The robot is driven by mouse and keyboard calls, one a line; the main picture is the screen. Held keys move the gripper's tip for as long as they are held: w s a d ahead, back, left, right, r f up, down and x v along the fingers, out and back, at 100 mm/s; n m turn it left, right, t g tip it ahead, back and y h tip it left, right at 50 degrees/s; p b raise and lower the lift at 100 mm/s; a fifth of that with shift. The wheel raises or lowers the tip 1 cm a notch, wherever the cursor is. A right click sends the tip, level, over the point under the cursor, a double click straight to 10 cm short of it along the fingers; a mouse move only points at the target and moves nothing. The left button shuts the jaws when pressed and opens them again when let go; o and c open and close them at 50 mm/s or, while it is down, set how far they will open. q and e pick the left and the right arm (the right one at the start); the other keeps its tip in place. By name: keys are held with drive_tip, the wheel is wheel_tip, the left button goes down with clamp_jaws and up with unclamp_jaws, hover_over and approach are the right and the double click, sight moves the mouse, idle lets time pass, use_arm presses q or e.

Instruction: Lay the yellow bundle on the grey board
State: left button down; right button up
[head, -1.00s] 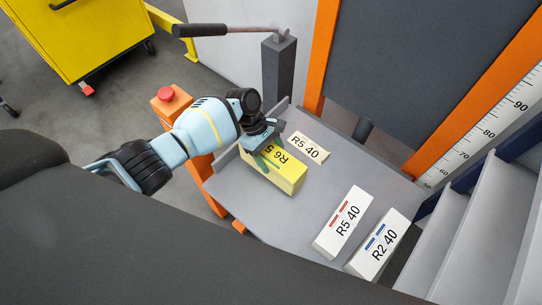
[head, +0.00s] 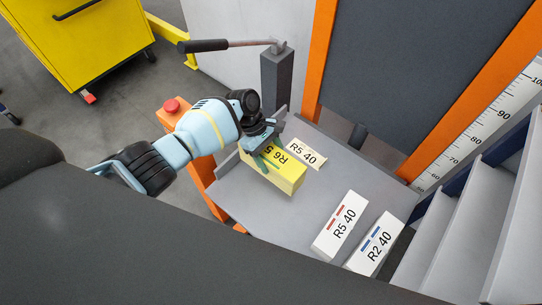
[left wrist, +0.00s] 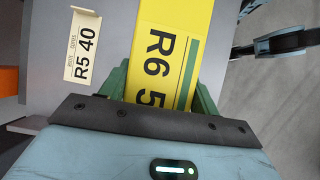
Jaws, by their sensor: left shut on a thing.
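The yellow bundle (head: 287,178), marked R6 5, is at the left end of the grey board (head: 262,212). My left gripper (head: 264,158) is shut on its near end, with green fingers on either side. The left wrist view shows the yellow bundle (left wrist: 170,45) between the fingers of the left gripper (left wrist: 162,88), over the grey board (left wrist: 50,35). The bundle looks level and at or very near the board's surface; I cannot tell whether it touches. The fingers and wrist hide part of its top. My right gripper is not in view.
A cream R5 40 card (head: 306,154) lies beside the bundle. White R5 40 (head: 340,225) and R2 40 (head: 374,243) bundles stand toward the board's right. The board's middle is clear. A lever post (head: 277,82) rises behind, with an orange post and red button (head: 171,105) at left.

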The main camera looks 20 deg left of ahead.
use_arm(q)
drive_tip(key=shift+w+d+r, duration=0.1)
drive_tip(key=shift+w+r, duration=0.05)
drive_tip(key=shift+r, duration=0.1)
